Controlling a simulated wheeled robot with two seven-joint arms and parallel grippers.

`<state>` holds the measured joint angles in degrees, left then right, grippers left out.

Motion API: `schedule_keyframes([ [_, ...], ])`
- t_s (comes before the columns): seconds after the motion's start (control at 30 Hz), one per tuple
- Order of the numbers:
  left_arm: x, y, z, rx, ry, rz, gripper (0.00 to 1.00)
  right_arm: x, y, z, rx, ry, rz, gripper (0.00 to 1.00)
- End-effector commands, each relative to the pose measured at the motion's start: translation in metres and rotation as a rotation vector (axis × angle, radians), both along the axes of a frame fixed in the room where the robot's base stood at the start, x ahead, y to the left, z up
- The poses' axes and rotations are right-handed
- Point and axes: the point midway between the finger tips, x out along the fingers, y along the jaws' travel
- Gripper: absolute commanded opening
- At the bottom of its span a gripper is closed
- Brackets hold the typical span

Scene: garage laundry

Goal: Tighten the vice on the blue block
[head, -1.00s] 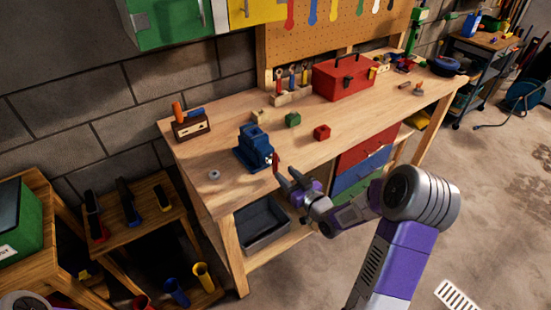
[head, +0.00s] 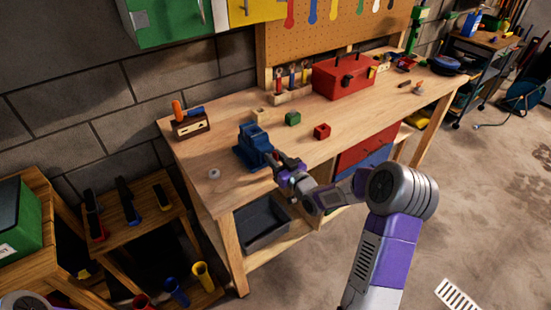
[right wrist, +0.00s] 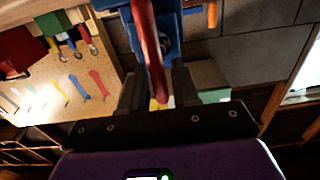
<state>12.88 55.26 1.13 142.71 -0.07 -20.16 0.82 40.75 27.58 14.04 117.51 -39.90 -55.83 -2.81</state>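The blue vice (head: 253,150) stands near the front edge of the wooden workbench (head: 225,190). A blue piece shows at the top of its jaws, but I cannot tell it apart from the vice, so the blue block is not clear. My right gripper (head: 283,165) is at the front of the vice, by its handle. In the right wrist view the red handle (right wrist: 150,50) runs down between the two fingers of that gripper (right wrist: 158,92). The fingers look apart, one on each side of the handle. My left gripper is out of view.
A green block (head: 293,119), a red block (head: 322,131) and a pale wooden block (head: 259,113) lie behind the vice. A red toolbox (head: 343,77) stands farther back. A grey bin (head: 262,222) sits on the shelf below. The bench front left has free room.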

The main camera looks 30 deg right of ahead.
Motion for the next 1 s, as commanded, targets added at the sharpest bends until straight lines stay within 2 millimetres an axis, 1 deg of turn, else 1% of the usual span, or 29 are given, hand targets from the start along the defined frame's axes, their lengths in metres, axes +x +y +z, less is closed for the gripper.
schedule_keyframes([
  [0.03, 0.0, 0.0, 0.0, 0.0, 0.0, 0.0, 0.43, -0.0002, -0.0001, -0.0001, 0.0, 0.0, 0.0, 0.22],
  [0.17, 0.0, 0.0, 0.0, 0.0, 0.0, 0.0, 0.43, -0.0003, -0.0001, -0.0002, 0.0, 0.001, 0.0, 0.02],
  [0.2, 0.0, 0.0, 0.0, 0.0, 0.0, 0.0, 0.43, -0.0003, -0.0001, -0.0003, 0.0, 0.001, 0.0, 0.0],
  [0.47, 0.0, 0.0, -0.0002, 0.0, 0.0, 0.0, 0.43, -0.0004, -0.0005, -0.0005, 0.015, 0.002, 0.0, 0.0],
  [0.63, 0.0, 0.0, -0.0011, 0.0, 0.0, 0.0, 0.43, -0.0003, -0.0023, -0.0009, 0.073, 0.007, -0.001, 0.0],
  [0.77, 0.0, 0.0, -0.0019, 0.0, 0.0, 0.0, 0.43, -0.0002, -0.0048, -0.0016, 0.154, 0.014, -0.002, 0.0],
  [1.0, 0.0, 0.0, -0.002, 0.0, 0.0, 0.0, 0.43, -0.0001, -0.0096, -0.0033, 0.365, 0.033, -0.001, 0.0],
])
